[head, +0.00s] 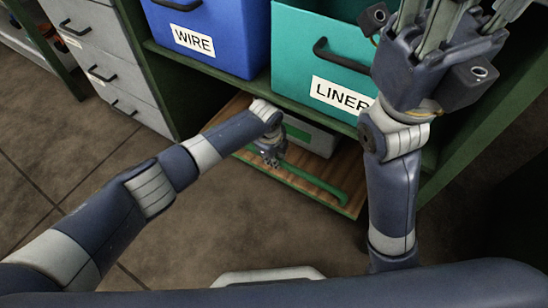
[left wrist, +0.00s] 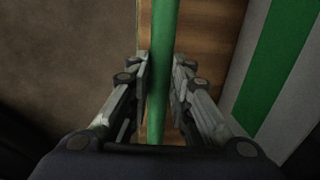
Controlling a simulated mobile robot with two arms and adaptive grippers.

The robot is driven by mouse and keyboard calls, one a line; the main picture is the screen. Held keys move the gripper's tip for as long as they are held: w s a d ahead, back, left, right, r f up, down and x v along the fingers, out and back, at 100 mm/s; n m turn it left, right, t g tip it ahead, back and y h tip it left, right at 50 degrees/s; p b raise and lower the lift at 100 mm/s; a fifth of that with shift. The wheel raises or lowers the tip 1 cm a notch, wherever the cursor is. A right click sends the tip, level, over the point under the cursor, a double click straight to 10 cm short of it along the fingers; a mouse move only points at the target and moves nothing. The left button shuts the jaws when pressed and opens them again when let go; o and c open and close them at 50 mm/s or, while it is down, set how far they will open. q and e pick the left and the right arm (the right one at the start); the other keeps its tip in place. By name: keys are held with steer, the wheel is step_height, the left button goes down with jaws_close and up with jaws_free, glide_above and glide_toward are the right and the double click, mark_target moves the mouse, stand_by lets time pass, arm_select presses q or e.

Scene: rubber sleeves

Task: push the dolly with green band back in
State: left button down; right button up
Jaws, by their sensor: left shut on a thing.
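The dolly is a wooden platform (head: 325,172) low in the shelf's bottom bay, its front part sticking out. A green bar (head: 310,184) runs along its front edge. A pale box with a green band (head: 308,137) stands on it, partly hidden by my left arm and the shelf. My left gripper (head: 271,160) is shut on the green bar, near its left part. In the left wrist view the bar (left wrist: 164,25) runs between the two fingers (left wrist: 160,75), beside the wood and the banded box (left wrist: 268,70). My right gripper (head: 445,15) is raised at top right, fingertips cut off.
Above the dolly, a blue bin marked WIRE (head: 225,35) and a teal bin marked LINER (head: 310,55) stand on the green shelf (head: 190,62). A grey drawer cabinet (head: 98,50) stands at left. The brown floor (head: 60,150) in front is clear.

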arm_select(q)
steer(key=shift+w+d+r, duration=0.1)
steer(key=shift+w, duration=0.05)
steer(key=c, duration=1.9)
jaws_free()
steer(key=o, duration=0.5)
steer(key=shift+c, duration=0.2)
steer(key=shift+d, duration=0.1)
